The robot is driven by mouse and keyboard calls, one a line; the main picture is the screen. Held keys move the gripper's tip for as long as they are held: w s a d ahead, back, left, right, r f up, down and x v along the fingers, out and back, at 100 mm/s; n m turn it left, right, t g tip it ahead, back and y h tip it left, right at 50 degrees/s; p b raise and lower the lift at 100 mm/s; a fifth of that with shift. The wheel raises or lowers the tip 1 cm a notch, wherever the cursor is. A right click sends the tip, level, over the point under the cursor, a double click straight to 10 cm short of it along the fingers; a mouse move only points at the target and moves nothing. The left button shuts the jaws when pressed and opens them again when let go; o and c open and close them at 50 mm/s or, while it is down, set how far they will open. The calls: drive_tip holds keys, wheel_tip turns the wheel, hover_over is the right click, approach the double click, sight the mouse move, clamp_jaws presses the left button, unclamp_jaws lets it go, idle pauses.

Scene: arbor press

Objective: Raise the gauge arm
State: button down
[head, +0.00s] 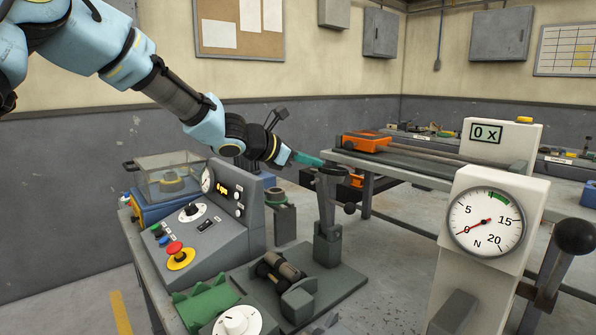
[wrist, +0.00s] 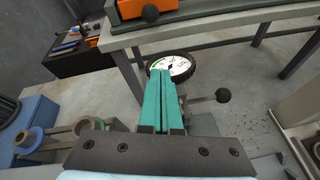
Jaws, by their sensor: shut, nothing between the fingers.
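The gauge arm (head: 326,205) is a grey upright piece on a block at the right of the dark base plate. A round dial gauge (wrist: 180,64) with a dark rim tops it; in the head view it shows nearly edge-on (head: 334,171). A black knob (head: 350,208) sticks out to its right, and it also shows in the wrist view (wrist: 223,95). My gripper (head: 317,161) has teal fingers, shut and empty, with tips at the dial's near rim. In the wrist view the fingertips (wrist: 160,73) overlap the dial's lower left edge. I cannot tell whether they touch it.
A control panel (head: 190,240) with a red button stands left of the base plate (head: 345,285). A white force gauge (head: 487,222), needle near 0, and a black ball lever (head: 575,237) stand at right. A bench with an orange tool (head: 367,142) lies behind.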

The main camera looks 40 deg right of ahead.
drive_tip(key=shift+s+d+r, duration=0.1)
drive_tip(key=shift+d, duration=0.8)
drive_tip(key=shift+s+d+r, duration=0.1)
drive_tip(key=shift+d, duration=0.75)
drive_tip(key=shift+w, duration=0.1)
